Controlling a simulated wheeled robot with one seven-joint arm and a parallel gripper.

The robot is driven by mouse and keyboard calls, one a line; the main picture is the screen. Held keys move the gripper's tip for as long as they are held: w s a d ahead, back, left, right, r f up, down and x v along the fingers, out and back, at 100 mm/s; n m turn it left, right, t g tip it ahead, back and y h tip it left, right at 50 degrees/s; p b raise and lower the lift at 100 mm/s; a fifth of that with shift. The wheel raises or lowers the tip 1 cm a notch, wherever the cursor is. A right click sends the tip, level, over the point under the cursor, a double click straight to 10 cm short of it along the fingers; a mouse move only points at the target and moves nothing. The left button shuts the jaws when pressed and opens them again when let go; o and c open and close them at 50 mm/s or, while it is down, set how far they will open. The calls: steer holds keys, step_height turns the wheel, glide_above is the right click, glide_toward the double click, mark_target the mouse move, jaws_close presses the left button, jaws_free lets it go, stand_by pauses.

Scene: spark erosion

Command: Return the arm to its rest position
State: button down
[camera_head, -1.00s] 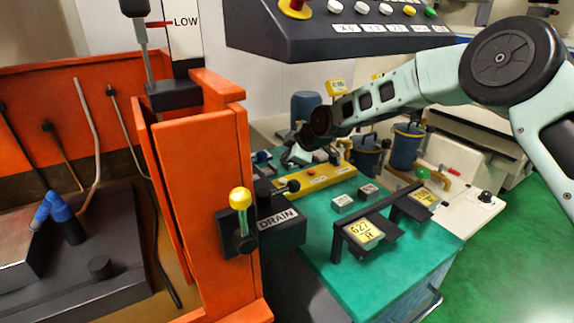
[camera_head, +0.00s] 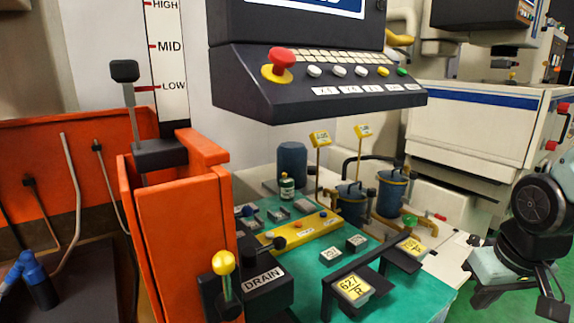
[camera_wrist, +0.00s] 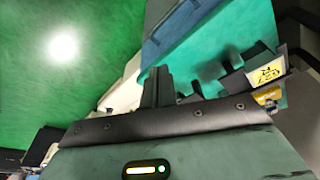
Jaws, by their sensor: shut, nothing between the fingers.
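My arm is folded at the right edge of the head view, with a black joint and a pale green body low beside the bench. My gripper (camera_wrist: 157,88) shows in the wrist view with its dark fingers together and nothing between them. It points over the side of the green-topped bench (camera_wrist: 205,55), apart from it as far as I can tell. In the head view the fingers are hard to make out against the dark arm parts.
An orange tank (camera_head: 180,240) with a yellow-knobbed drain lever (camera_head: 223,262) stands left. Green floor (camera_wrist: 100,70) is open beside the bench.

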steer(key=s+a+r+n+g, duration=0.2)
steer(key=s+a+n, duration=0.5)
steer(key=s+a, duration=0.7)
steer(key=a, duration=0.4)
steer(key=shift+n+g+y, duration=0.3)
steer(key=shift+g, duration=0.1)
